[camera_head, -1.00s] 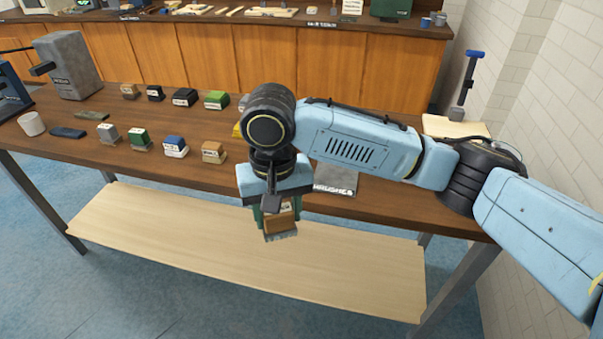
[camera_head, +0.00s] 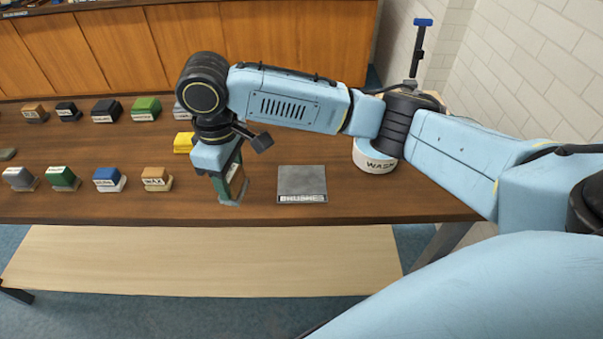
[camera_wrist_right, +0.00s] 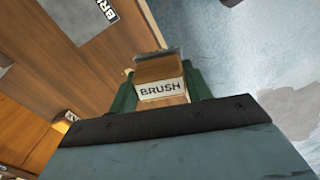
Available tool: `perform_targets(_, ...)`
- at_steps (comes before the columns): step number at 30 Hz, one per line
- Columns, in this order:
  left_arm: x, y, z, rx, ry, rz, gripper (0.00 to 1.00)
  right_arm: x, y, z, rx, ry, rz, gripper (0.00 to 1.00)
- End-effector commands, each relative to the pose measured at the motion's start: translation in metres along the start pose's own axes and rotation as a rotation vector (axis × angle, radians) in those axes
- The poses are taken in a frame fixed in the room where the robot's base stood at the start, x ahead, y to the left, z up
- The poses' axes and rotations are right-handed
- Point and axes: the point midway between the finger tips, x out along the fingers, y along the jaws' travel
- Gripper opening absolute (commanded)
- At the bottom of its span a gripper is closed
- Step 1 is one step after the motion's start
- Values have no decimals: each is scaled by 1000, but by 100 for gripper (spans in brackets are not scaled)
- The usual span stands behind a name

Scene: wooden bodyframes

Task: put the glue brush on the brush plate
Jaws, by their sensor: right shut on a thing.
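My right gripper (camera_head: 226,180) is shut on the glue brush (camera_head: 237,181), a wooden block with grey bristles. In the right wrist view the brush (camera_wrist_right: 162,88) sits between the green fingers and its label reads BRUSH. The bristles point down and the brush looks tilted. It is near the table's front edge; whether it touches the table I cannot tell. The brush plate (camera_head: 302,180), a flat grey square with a white label strip, lies bare on the table to the right of the brush. Its corner also shows in the wrist view (camera_wrist_right: 76,14). My left gripper is not in view.
Several labelled blocks, including the WAX block (camera_head: 157,179) and the blue one (camera_head: 109,180), stand left of my right gripper. A yellow block (camera_head: 183,143) is just behind it. A white round WASH container (camera_head: 374,160) stands right of the plate, under my arm.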

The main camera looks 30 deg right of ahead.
Motion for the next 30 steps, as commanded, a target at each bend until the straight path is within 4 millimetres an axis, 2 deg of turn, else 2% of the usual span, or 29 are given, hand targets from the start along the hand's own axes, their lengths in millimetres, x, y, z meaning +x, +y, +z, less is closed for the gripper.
perform_targets(2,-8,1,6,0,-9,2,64,-2,11,5,-138,-2,-1,30)
perform_targets(4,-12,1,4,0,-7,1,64,-3,20,9,-274,-2,0,30)
perform_targets(10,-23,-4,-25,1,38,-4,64,-4,46,23,-655,-3,0,30)
perform_targets(13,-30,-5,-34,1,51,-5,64,-5,58,31,-847,-2,0,30)
perform_targets(30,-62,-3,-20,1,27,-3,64,-8,128,87,-1904,-2,1,30)
